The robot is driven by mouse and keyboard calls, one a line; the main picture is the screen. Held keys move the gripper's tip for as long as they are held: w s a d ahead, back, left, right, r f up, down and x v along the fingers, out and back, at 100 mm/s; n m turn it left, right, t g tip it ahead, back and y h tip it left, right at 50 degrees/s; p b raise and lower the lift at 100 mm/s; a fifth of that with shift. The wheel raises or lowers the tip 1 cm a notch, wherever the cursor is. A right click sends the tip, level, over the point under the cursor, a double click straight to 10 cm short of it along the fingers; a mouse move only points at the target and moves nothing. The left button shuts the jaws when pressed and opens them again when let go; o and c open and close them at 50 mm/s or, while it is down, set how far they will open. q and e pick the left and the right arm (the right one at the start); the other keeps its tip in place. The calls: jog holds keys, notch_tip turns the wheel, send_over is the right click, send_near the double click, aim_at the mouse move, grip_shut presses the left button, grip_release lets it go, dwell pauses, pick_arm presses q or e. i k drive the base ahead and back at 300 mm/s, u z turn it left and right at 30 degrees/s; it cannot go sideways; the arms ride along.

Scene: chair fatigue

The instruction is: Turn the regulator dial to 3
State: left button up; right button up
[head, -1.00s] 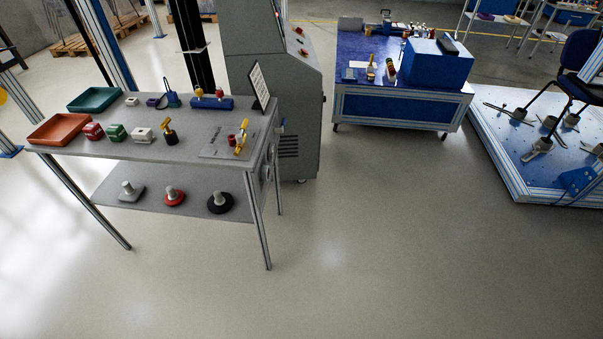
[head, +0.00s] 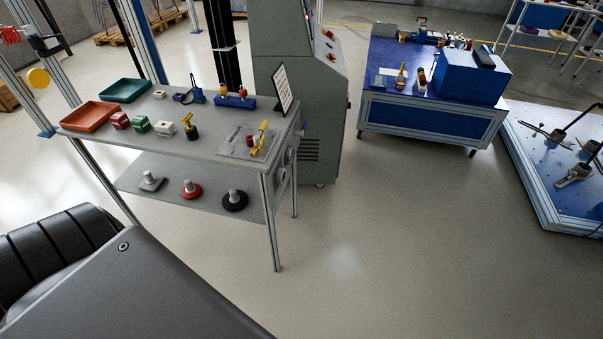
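I cannot pick out a regulator dial or any numbers with certainty; things are small at this distance. Neither gripper is in view. A large dark grey and black form, probably part of my own body, fills the lower left.
A grey cabinet (head: 297,90) with red controls stands behind the bench's right end. A small sign (head: 281,88) stands on the bench. A blue-topped cart (head: 432,118) is at the back right, a blue platform (head: 530,170) at far right. The middle floor is clear.

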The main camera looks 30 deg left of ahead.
aim_at(281, 175)
jog(key=u, duration=0.05)
jog(key=i, duration=2)
